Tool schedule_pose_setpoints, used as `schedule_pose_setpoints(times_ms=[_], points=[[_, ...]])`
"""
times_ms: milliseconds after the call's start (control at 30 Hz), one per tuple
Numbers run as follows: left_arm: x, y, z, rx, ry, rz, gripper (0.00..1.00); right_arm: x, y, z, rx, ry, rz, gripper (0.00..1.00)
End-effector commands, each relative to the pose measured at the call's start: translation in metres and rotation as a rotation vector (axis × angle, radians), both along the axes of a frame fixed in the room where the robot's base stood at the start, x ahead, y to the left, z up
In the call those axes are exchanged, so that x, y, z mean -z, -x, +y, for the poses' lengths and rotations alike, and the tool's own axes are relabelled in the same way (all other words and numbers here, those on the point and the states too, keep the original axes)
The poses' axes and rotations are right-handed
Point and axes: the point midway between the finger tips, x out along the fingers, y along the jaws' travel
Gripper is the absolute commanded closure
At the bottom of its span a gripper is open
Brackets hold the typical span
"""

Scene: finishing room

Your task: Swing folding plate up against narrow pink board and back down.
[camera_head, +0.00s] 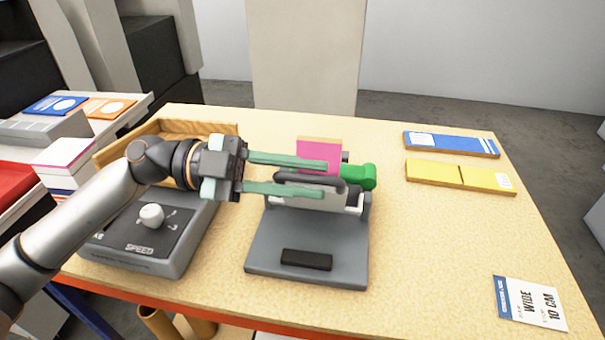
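The folding device has a grey base (260,250) with a black pad (306,260) on its front part. Its light grey folding plate (312,203) stands raised at the back of the base, with a dark bar handle (338,183) along its top. The narrow pink board (320,150) is upright just behind it. My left gripper (333,180) reaches in from the left with its two long green fingers apart. One finger crosses in front of the pink board, the other crosses the plate near the handle. I cannot tell whether they touch. My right gripper is not in view.
A green knob (358,176) sticks out at the device's right. A grey speed control box (150,240) and a wooden tray (215,128) are at left. Blue (455,145) and yellow (460,177) strips and a "WIDE 10 CM" card (530,303) lie right. The table between is clear.

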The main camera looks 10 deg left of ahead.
Motion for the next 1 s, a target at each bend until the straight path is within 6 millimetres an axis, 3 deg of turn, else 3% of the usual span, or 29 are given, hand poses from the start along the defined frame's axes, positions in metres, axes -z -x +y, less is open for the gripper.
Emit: schedule_pose_setpoints(times_ms=[133, 467, 567, 1000], points=[[0.000, 0.000, 0.000, -0.001, 0.001, 0.001, 0.54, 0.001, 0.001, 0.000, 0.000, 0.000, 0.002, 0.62], [0.001, -0.001, 0.004, -0.002, 0.001, 0.003, 0.54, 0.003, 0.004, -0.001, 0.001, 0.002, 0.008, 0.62], [0.002, -0.001, 0.016, -0.004, -0.002, 0.005, 0.54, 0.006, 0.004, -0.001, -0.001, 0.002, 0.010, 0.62], [0.002, -0.001, 0.105, -0.004, -0.002, 0.003, 0.54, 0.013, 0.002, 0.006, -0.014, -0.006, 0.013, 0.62]])
